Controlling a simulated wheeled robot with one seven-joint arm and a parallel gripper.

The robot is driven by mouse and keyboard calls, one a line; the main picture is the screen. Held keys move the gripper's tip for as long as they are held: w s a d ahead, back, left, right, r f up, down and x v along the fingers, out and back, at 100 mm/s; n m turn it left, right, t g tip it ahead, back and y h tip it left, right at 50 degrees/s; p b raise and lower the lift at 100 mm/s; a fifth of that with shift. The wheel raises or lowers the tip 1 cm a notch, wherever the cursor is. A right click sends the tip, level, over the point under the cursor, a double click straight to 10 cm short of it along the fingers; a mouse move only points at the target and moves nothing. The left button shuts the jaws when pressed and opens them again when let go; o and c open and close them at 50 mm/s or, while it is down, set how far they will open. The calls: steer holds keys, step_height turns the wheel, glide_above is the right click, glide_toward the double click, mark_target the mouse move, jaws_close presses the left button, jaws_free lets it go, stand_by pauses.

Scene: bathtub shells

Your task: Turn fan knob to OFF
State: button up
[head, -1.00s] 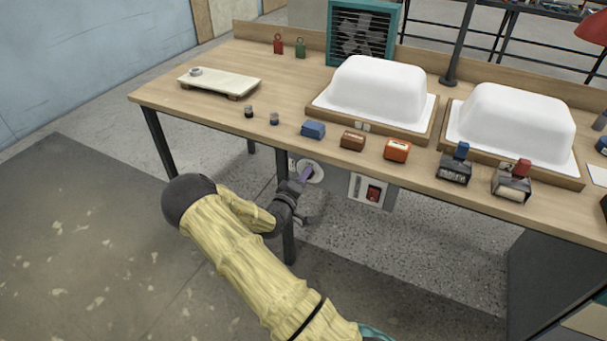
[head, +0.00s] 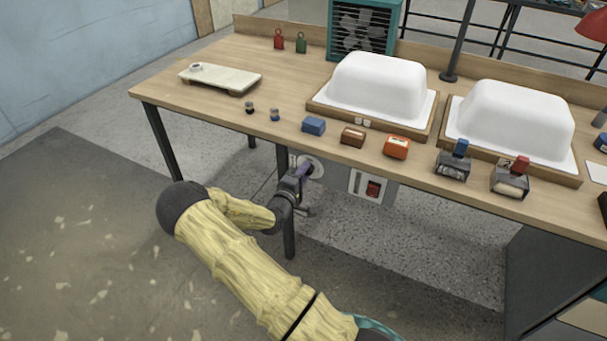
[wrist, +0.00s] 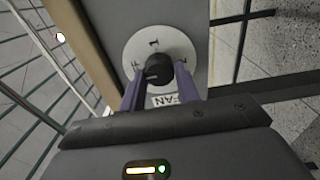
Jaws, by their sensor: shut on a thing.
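The fan knob (wrist: 158,70) is black and sits at the centre of a white round dial plate with several dark marks, one reading "1". A label reading "FAN" (wrist: 163,101) lies below it in the wrist view, partly covered by my fingers. My gripper (wrist: 159,72) has its two purple fingers on either side of the knob, shut on it. Which mark the knob points at I cannot tell. In the head view my gripper (head: 305,170) reaches the white dial plate (head: 315,167) under the table's front edge; the knob itself is hidden there.
A panel with a red switch (head: 373,188) is right of the dial. The wooden table (head: 230,75) above carries a teal-framed fan (head: 362,30), two white tub shells (head: 378,88) and small blocks along its front. A dark table leg (head: 289,235) stands close to my wrist.

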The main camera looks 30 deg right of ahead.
steer(key=shift+f, duration=0.1)
steer(key=o, duration=1)
steer(key=p+v, duration=0.1)
steer(key=v, duration=1.6)
steer(key=shift+s+a, duration=0.15)
steer(key=shift+a, duration=0.1)
